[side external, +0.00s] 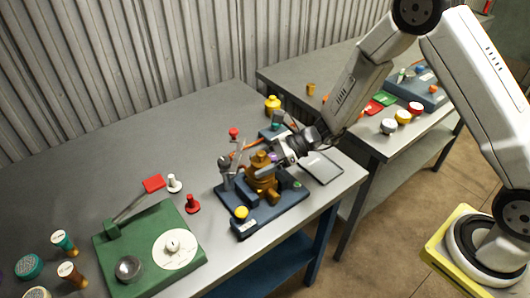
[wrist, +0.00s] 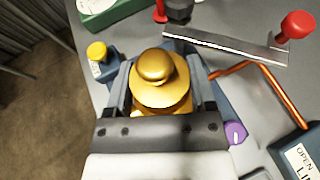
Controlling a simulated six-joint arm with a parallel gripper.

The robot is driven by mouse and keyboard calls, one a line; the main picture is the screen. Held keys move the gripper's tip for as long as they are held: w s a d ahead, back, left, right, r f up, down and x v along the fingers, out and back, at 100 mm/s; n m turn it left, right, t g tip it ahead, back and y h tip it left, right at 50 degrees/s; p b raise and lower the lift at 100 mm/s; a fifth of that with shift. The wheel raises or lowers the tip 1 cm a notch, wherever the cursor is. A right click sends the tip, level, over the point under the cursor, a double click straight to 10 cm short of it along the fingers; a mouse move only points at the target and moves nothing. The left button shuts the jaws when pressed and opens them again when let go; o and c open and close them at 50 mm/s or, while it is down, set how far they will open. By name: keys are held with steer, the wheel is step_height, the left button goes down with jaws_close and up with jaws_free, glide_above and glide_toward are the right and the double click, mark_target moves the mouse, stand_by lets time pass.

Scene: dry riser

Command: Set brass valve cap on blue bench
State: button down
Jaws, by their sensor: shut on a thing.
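The brass valve cap (wrist: 153,68), round with a knob on top, sits between the two fingers of my gripper (wrist: 163,92) in the wrist view. My gripper is shut on it. In the side view my gripper (side external: 275,158) is at the brass piece (side external: 263,182), over a dark blue base plate (side external: 283,212). I cannot tell whether the cap is clear of what lies under it. The bench (side external: 220,118) has a grey top and a blue frame and lower shelf (side external: 268,268).
A green fixture (side external: 128,236) with a red-ended lever stands left. Red and white knobs (side external: 192,204) are near it. A yellow knob (side external: 241,212) is on the blue plate's front. A second table (side external: 350,150) holds coloured caps. The bench's back left is clear.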

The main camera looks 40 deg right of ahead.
mark_target(270, 161)
steer(key=shift+f, duration=0.3)
jaws_free()
steer(key=shift+v, duration=3.95)
steer(key=shift+s+f, duration=0.15)
